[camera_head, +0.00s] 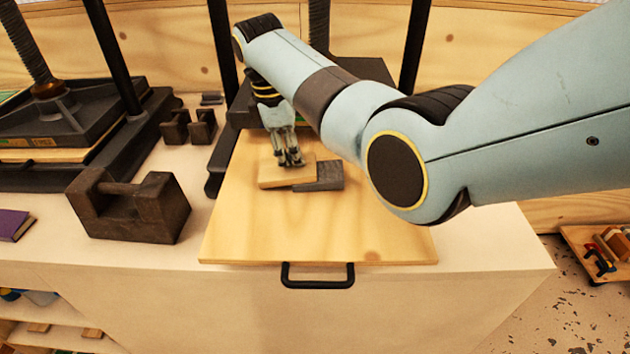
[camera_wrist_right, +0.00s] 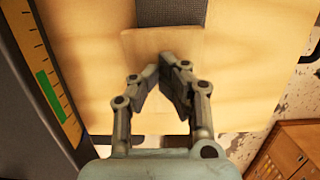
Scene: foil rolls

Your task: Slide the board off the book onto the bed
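The bed (camera_head: 330,225) is a wide light-wood plate with a black handle at its front. The book (camera_head: 325,177) is a flat dark-grey slab on the bed, and it shows at the top of the right wrist view (camera_wrist_right: 170,12). The board (camera_head: 272,175) is a small pale wooden plate covering the book's left part; it also shows in the wrist view (camera_wrist_right: 140,42). My right gripper (camera_head: 291,162) points down at the board, its fingertips close together (camera_wrist_right: 159,65). Whether they touch the board or each other is unclear. My left gripper is out of view.
Dark presses with posts stand at the back and left (camera_head: 60,120). A dark metal weight (camera_head: 130,205) and a purple book (camera_head: 12,224) lie left of the bed. The bed's front and right parts are clear. A wooden tray (camera_head: 590,250) is at the far right.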

